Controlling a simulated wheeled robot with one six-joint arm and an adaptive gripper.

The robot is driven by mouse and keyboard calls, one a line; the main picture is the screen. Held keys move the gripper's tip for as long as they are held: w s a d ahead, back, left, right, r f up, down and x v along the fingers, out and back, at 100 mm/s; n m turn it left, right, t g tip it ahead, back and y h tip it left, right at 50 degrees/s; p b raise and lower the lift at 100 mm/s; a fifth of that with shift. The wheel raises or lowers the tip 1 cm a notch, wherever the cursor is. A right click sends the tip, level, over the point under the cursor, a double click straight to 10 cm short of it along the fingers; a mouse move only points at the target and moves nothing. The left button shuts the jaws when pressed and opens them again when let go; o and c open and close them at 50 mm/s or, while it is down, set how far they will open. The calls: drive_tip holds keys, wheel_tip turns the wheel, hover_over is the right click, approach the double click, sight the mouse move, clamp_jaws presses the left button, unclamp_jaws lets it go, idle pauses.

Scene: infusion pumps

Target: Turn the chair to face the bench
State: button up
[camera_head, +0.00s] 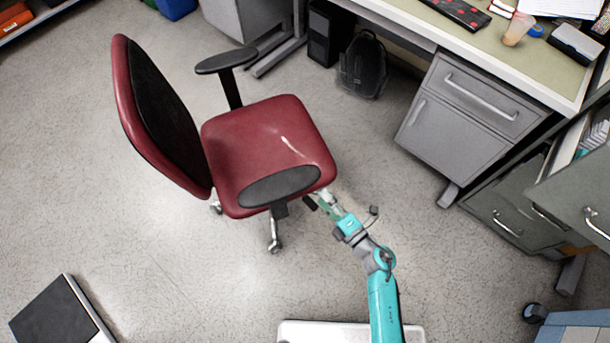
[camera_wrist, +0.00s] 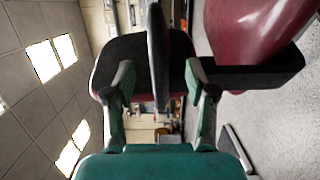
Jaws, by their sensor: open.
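The chair (camera_head: 265,140) has a dark red seat, a red and black backrest at its left and two black armrests. Its seat points right and slightly toward the picture's bottom, at an angle to the bench (camera_head: 560,88) at the upper right. My gripper (camera_head: 320,197) is at the front end of the near armrest (camera_head: 278,187). In the wrist view, my open gripper (camera_wrist: 158,80) has its fingers on either side of the armrest pad (camera_wrist: 158,45), seen edge-on. Whether they touch it is unclear. The red seat (camera_wrist: 245,25) shows at right.
A grey drawer cabinet (camera_head: 458,115) and a black backpack (camera_head: 364,66) are under the bench. More cabinets (camera_head: 505,215) stand at the right. A dark box-like object (camera_head: 58,312) lies at the lower left.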

sight(305, 177)
drive_tip(key=x, duration=1)
drive_tip(key=shift+s, duration=0.1)
clamp_jaws()
